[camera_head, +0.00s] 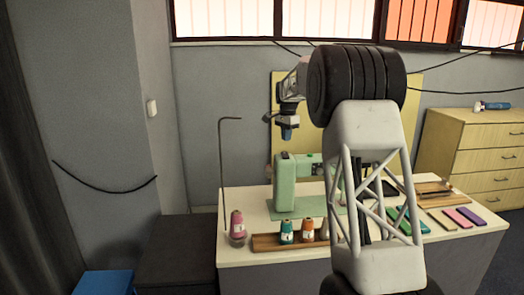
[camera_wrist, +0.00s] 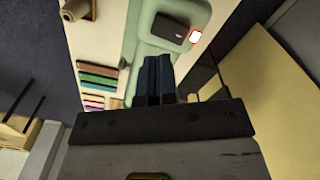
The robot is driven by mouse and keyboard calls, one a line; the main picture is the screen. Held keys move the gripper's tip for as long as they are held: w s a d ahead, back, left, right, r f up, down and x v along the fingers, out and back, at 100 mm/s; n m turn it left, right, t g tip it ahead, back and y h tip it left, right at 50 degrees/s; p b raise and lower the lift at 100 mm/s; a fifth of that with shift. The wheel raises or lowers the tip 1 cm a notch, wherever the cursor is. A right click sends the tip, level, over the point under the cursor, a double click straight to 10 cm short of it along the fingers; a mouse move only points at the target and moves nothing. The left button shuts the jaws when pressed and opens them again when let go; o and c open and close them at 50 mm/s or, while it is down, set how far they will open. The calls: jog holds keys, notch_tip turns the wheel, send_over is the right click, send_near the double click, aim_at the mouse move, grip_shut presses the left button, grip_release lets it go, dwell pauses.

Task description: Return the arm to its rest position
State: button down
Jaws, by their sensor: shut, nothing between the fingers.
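My gripper (camera_head: 287,133) is raised above the green sewing machine (camera_head: 285,182), pointing down, with clear air between them in the head view. Its fingers are shut together with nothing between them; in the wrist view the dark blue fingers (camera_wrist: 158,78) lie side by side. The green machine (camera_wrist: 150,30) shows beyond the fingers in the wrist view. My arm's white lattice link and black joint stand in front of the table in the head view and hide part of the machine and table.
The table (camera_head: 290,263) holds a pink thread cone (camera_head: 237,222) by a tall thin stand (camera_head: 221,165), a teal cone (camera_head: 287,232) and an orange cone (camera_head: 307,230) on a wooden rack. Coloured strips lie at right. A wooden drawer chest (camera_head: 480,160) stands behind right.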

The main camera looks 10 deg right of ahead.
jog(key=s+a+r+n, duration=0.1)
jog(key=s+r+n, duration=0.15)
jog(key=s, duration=0.95)
jog(key=s+a+r+n+t, duration=0.15)
jog(key=s+r, duration=0.25)
jog(key=s, duration=0.9)
jog(key=s+a+r+n, duration=0.1)
jog(key=s+r+n, duration=0.15)
jog(key=s, duration=0.95)
jog(key=s+a+f+n, duration=0.1)
jog(key=s+f, duration=0.5)
jog(key=s, duration=1.1)
jog(key=s+a+f+n+t, duration=0.1)
jog(key=s+f+n, duration=0.3)
jog(key=s, duration=1.4)
notch_tip(320, 180, down, 3)
jog(key=shift+s+f, duration=0.1)
jog(key=shift+s, duration=0.1)
